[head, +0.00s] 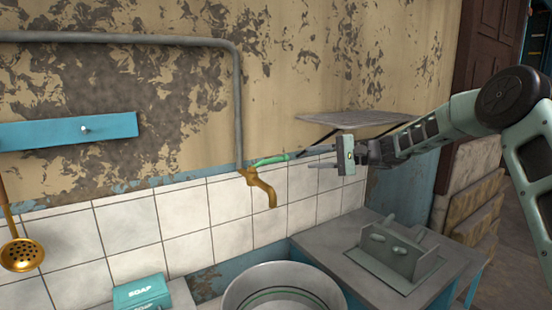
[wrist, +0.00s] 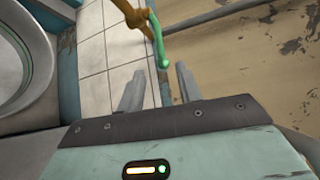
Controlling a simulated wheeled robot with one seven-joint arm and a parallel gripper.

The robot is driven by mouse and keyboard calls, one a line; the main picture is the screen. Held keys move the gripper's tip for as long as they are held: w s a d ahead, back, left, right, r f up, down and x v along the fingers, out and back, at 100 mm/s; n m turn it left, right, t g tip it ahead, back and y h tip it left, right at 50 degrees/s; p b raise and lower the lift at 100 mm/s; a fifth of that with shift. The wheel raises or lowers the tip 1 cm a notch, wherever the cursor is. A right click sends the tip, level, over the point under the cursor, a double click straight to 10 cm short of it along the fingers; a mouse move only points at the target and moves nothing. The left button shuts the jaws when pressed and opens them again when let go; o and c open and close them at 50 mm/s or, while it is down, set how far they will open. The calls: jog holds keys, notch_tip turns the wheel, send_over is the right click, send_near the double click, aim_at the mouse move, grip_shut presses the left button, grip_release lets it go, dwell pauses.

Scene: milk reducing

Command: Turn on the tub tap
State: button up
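The tap has a brass-yellow body and spout (head: 262,188) on the wall pipe, above the tub. Its green lever handle (head: 271,159) points right, toward my gripper (head: 308,158). In the wrist view the tap body (wrist: 133,15) is at the top, and the green handle (wrist: 157,42) ends in a rounded tip. My gripper (wrist: 160,69) is open, with its two fingers apart and nothing held. The handle tip appears between the fingertips in that view; I cannot tell whether they touch. The round metal tub (head: 232,292) stands below the spout, partly cut off.
A grey pipe (head: 238,100) runs up the wall from the tap. A thin grey shelf (head: 350,118) is behind my gripper. A counter with a metal rack (head: 395,250) stands right of the tub. A soap box (head: 142,293) and a hanging ladle (head: 22,254) are at left.

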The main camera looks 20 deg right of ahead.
aim_at(279, 160)
jog(key=p+x, duration=0.3)
jog(key=x, duration=0.9)
jog(key=shift+a, duration=0.1)
grip_shut()
